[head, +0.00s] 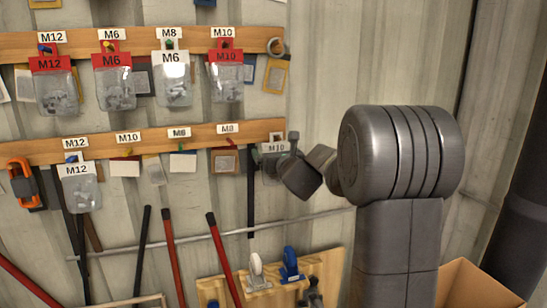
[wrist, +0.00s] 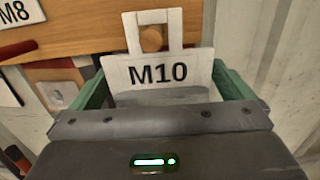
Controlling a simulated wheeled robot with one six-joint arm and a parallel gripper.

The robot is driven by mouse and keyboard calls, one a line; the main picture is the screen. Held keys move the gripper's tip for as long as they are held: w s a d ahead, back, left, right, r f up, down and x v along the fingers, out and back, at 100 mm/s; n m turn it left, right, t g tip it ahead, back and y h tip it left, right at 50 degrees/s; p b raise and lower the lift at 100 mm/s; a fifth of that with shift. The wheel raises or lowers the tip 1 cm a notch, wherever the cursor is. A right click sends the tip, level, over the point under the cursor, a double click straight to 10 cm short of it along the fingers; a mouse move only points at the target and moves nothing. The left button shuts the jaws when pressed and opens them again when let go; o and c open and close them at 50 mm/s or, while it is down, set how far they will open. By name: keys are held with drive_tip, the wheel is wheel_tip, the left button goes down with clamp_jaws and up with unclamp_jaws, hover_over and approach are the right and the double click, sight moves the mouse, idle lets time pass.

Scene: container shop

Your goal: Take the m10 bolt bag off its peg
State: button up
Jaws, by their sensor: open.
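A clear bag with a white M10 header card (wrist: 158,72) hangs at the right end of the lower wooden rail. In the head view the bag (head: 275,148) is partly hidden by my gripper (head: 279,156). In the wrist view the green fingers of my gripper (wrist: 160,82) stand open, one on each side of the card. I cannot tell whether they touch it. The card's square hanging loop is at the top, with a round brown peg end (wrist: 151,38) inside it. The bag's lower part is hidden behind my gripper. Another M10 bag, with a red card (head: 226,56), hangs on the upper rail.
The upper rail (head: 14,47) also holds bags marked M12 (head: 56,92), M6 (head: 115,90) and M6 on white (head: 174,88). A white-card M12 bag (head: 79,187) hangs lower left. Long-handled tools and a cardboard box (head: 475,285) are below. Bare wall lies right of the rails.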

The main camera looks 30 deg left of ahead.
sight(277, 150)
drive_tip(key=shift+w+a, duration=0.25)
drive_tip(key=c, duration=1)
drive_tip(key=shift+r, duration=0.3)
drive_tip(key=shift+r+b+v, duration=0.2)
drive_tip(key=shift+b+v, duration=0.3)
drive_tip(key=shift+v, duration=1.55)
drive_tip(key=shift+s+d, duration=0.15)
drive_tip(key=shift+d, duration=0.05)
